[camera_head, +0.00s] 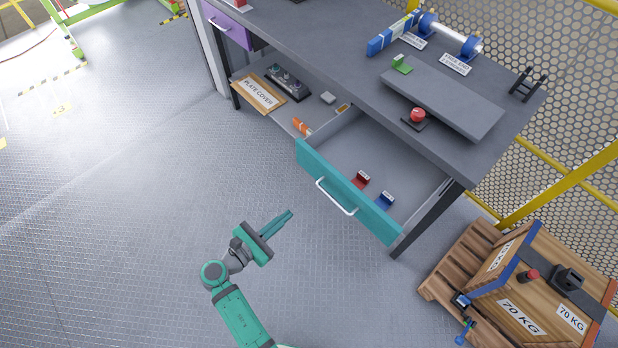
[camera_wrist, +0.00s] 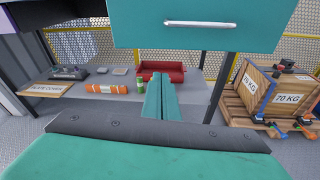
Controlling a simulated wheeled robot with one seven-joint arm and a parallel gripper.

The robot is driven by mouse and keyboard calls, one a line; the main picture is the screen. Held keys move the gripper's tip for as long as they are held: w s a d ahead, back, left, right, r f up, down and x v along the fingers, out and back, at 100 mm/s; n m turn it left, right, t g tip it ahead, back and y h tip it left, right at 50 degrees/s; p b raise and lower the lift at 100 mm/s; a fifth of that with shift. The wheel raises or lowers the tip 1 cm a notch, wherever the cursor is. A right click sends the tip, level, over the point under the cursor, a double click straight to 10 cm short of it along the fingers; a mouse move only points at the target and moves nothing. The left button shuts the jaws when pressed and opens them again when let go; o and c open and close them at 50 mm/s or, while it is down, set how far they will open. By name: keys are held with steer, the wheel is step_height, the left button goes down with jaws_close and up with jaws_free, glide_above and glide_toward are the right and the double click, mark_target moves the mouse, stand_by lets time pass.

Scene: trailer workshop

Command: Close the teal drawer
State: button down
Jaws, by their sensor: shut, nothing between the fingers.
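The teal drawer (camera_head: 309,160) stands pulled out from under the grey workbench in the head view. Its white bar handle (camera_head: 336,197) is on the front panel. A red item (camera_head: 360,180) and a blue item (camera_head: 384,200) lie inside it. My gripper (camera_head: 290,213) is shut and empty, in front of the drawer and to the left of the handle, apart from both. In the wrist view the drawer front (camera_wrist: 265,38) and its handle (camera_wrist: 200,24) show above my closed fingers (camera_wrist: 161,80). The drawer's inside is hidden there.
A wooden crate (camera_head: 535,270) marked 70 KG stands on a pallet (camera_head: 462,262) right of the drawer. The workbench (camera_head: 330,50) bears a red button (camera_head: 417,115) and other items. The floor to the left is clear.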

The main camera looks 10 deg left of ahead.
step_height(320, 180, up, 5)
steer(key=w+a+h, duration=0.1)
steer(key=a+h, duration=0.1)
steer(key=a, duration=0.1)
steer(key=t, duration=0.1)
glide_toward(318, 172)
steer(key=shift+n, duration=0.4)
steer(key=x, duration=0.6)
steer(key=shift+w, duration=0.25)
